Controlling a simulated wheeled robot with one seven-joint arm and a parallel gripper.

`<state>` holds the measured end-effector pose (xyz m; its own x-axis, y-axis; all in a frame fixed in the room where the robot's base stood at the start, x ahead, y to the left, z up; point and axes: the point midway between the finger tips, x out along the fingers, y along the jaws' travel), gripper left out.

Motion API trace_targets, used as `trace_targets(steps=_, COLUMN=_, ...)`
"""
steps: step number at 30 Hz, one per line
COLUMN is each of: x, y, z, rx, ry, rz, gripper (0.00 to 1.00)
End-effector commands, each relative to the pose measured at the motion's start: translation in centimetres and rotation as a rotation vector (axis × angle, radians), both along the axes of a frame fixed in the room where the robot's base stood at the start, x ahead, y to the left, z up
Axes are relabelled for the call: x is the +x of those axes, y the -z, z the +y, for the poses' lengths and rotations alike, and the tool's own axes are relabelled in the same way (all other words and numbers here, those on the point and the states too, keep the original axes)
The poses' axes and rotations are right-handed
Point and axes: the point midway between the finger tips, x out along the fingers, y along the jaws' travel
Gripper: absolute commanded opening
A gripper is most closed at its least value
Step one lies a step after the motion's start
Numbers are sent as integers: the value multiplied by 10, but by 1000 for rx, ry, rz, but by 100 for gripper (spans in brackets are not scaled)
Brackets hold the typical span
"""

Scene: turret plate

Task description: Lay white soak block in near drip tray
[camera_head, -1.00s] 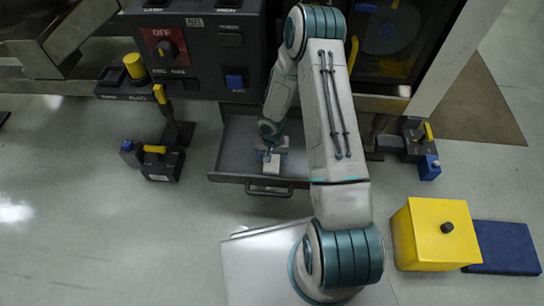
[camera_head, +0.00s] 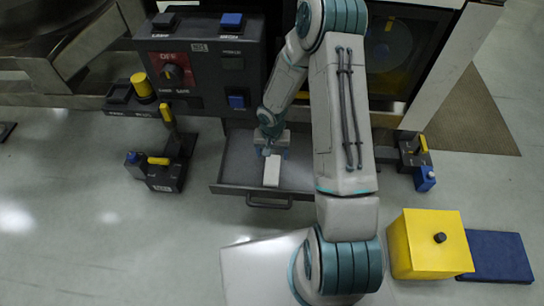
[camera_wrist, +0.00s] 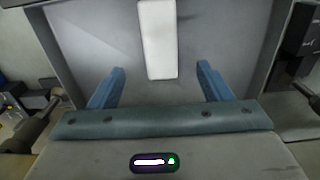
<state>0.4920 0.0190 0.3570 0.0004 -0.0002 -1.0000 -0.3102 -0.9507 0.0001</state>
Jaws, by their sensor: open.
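The white soak block (camera_head: 272,170) lies in the near drip tray (camera_head: 305,183), an open grey drawer-like tray with a dark front handle, below the control panel. In the wrist view the white block (camera_wrist: 157,40) lies flat on the tray floor (camera_wrist: 105,50), lengthwise ahead of my gripper. My gripper (camera_wrist: 162,78) is open, with its two blue fingers apart on either side of the block's near end and not touching it. In the head view my gripper (camera_head: 270,152) is at the block's far end, over the tray; its fingers are partly hidden.
The control panel (camera_head: 200,75) with knob and buttons stands behind the tray. Dark fixtures with yellow levers stand left (camera_head: 165,172) and right (camera_head: 415,160). A yellow box (camera_head: 430,245) and a blue mat (camera_head: 498,257) lie at the right.

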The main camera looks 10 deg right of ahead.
Motion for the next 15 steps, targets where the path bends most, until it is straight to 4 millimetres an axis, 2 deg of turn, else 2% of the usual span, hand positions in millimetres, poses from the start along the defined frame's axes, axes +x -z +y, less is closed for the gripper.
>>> trace_targets(steps=5, x=0, y=-16, z=-2, rx=-10, ry=-7, rz=-3, gripper=72)
trace_targets(steps=8, x=0, y=-34, z=-8, rx=-34, ry=-23, rz=-10, gripper=72)
trace_targets(steps=11, x=-3, y=-62, z=-15, rx=-68, ry=-46, rz=-18, gripper=72)
trace_targets(steps=15, x=-12, y=-108, z=-27, rx=-118, ry=-80, rz=-27, gripper=72)
